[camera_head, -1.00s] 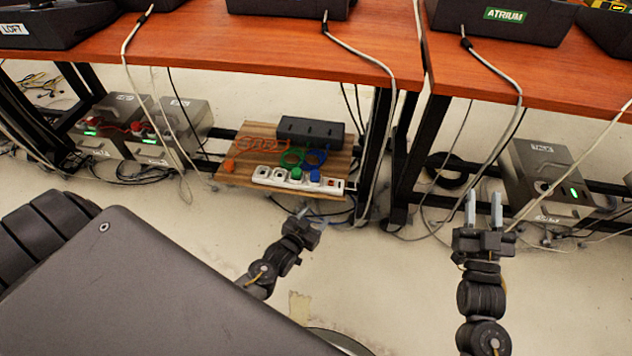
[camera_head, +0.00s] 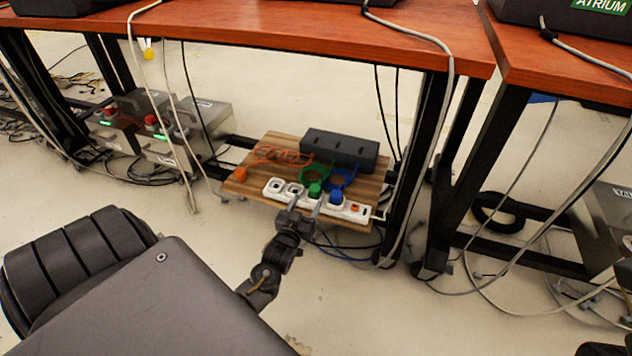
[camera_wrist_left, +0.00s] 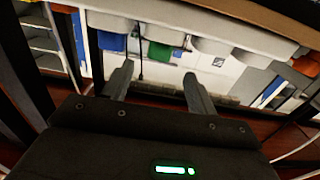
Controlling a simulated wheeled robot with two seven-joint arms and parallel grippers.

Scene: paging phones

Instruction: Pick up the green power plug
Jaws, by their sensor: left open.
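The green power plug (camera_head: 314,190) sits in a white power strip (camera_head: 356,212) on a low wooden board. It also shows in the left wrist view (camera_wrist_left: 159,50), at the top, between and beyond the fingertips. My left gripper (camera_head: 305,205) is open and empty, just in front of the strip, with its fingers pointing at it. In the left wrist view my left gripper (camera_wrist_left: 158,70) has a visible gap between its fingers. The green plug appears apart from them. My right gripper is not visible in the head view.
A blue plug (camera_head: 336,197) sits right of the green one, close by. An orange plug (camera_head: 241,174) lies at the board's (camera_head: 377,184) left. A dark box (camera_head: 340,148) stands behind the coiled cables. The red-brown table (camera_head: 240,42) overhangs above, with black legs and hanging cables nearby.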

